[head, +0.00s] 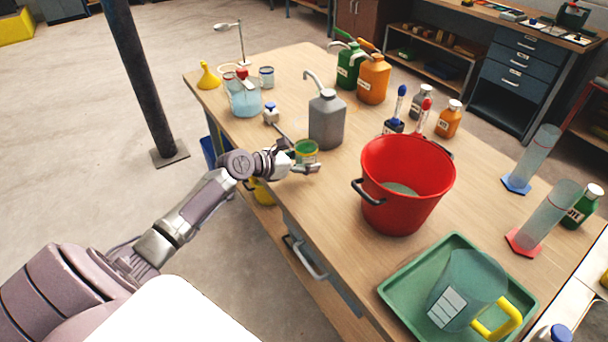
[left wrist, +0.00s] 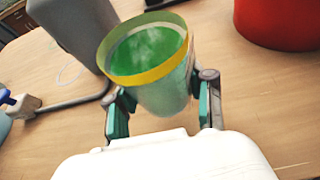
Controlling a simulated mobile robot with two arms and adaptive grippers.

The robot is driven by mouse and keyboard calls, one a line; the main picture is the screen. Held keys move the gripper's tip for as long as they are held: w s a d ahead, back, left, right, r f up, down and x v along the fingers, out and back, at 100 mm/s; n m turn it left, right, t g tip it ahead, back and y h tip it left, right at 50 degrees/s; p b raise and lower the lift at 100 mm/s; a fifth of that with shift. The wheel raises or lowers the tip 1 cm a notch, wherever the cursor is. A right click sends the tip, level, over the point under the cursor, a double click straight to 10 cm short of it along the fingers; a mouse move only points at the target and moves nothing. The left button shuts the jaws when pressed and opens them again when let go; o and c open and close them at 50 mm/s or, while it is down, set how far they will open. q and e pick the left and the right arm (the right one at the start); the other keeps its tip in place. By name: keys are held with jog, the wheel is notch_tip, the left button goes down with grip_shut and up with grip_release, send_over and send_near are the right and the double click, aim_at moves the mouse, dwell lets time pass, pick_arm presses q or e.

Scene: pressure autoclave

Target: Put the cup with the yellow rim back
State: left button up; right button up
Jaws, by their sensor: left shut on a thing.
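The cup with the yellow rim (head: 306,151) is a small pale cup with green inside. My left gripper (head: 302,163) is shut on it at the near left edge of the wooden table. In the left wrist view the cup (left wrist: 150,62) is between the two fingers of the left gripper (left wrist: 163,112), a little tilted, its yellow rim and green inside facing the camera. Whether its base touches the table is hidden. My right gripper is not in view.
A grey jug (head: 326,122) stands just behind the cup. A red bucket (head: 402,185) stands to the right. A green tray (head: 395,290) with a clear yellow-handled jug (head: 465,290) lies at the front right. A blue-liquid container (head: 244,97) and small cups stand at back left.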

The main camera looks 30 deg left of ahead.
aim_at(304, 180)
pick_arm(q)
jog(key=shift+f+b, duration=0.35)
jog(key=shift+f, duration=1.75)
jog(key=o, duration=1.2)
jog(key=shift+f, duration=0.1)
jog(key=shift+s+r, duration=0.15)
jog(key=shift+r, duration=0.05)
jog(key=v, duration=1.1)
jog(key=shift+s+a, duration=0.2)
jog(key=shift+s, duration=0.1)
